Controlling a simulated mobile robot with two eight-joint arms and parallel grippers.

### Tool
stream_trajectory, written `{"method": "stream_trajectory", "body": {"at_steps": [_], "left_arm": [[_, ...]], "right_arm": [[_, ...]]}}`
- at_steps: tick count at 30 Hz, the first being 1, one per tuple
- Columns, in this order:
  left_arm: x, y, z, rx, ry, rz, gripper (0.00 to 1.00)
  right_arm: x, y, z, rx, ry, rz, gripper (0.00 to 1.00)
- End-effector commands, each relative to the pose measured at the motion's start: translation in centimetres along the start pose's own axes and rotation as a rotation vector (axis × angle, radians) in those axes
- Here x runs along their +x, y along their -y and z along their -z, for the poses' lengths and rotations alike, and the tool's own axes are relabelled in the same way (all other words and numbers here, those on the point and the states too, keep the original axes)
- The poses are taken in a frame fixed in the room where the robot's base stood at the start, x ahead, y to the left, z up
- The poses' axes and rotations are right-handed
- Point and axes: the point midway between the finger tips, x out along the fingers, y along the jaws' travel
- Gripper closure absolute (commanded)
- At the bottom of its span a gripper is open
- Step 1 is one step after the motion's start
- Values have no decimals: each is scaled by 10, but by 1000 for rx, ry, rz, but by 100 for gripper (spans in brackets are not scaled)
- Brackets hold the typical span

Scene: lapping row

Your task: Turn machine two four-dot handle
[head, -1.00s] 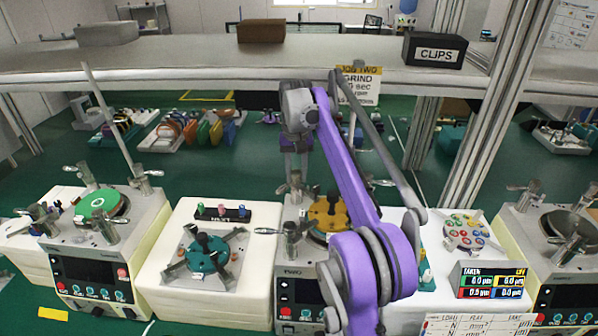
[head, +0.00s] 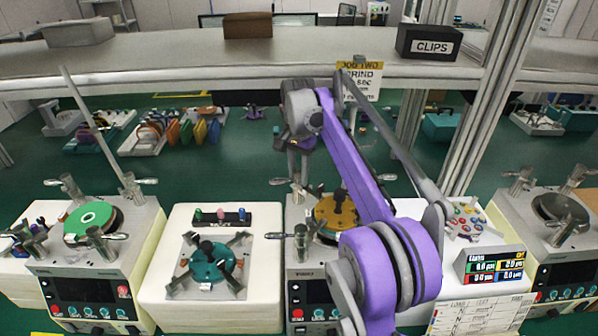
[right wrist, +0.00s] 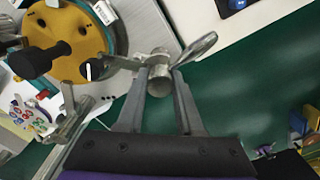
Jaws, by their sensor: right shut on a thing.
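Machine two (head: 300,312) stands in the middle of the head view, partly hidden by my right arm. It carries a yellow round plate (head: 325,222) with a black knob, seen also in the right wrist view (right wrist: 88,30). My right gripper (head: 297,178) points down at the machine's back left. In the right wrist view my right gripper (right wrist: 160,78) is shut on a metal clamp handle (right wrist: 158,60) beside the plate, one finger on each side of its round hub. The handle's lever sticks out to the upper right. I cannot make out four dots on it. My left gripper is not in view.
Another clamp handle (right wrist: 68,120) stands close to the plate's edge. A white fixture (head: 177,258) with a teal disc is left of machine two; a machine with a green disc (head: 75,282) is farther left. A shelf with a CLIPS box (head: 428,43) crosses behind. Metal posts (head: 497,90) rise at right.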

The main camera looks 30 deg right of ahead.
Motion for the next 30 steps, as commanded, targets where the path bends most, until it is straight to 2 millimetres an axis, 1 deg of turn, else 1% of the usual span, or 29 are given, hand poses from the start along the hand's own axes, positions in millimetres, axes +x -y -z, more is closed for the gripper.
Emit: {"method": "stream_trajectory", "body": {"at_steps": [4,10,26,27,29,30], "left_arm": [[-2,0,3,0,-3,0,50],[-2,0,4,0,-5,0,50],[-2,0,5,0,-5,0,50],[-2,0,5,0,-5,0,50],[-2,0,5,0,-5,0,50],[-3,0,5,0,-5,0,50]], "right_arm": [[0,0,-1,76,1,-1,100],[0,0,-1,137,1,-1,100],[0,0,0,159,0,-1,100],[0,0,0,159,0,-1,61],[0,0,0,159,0,-1,51],[0,0,0,159,0,-1,43]]}}
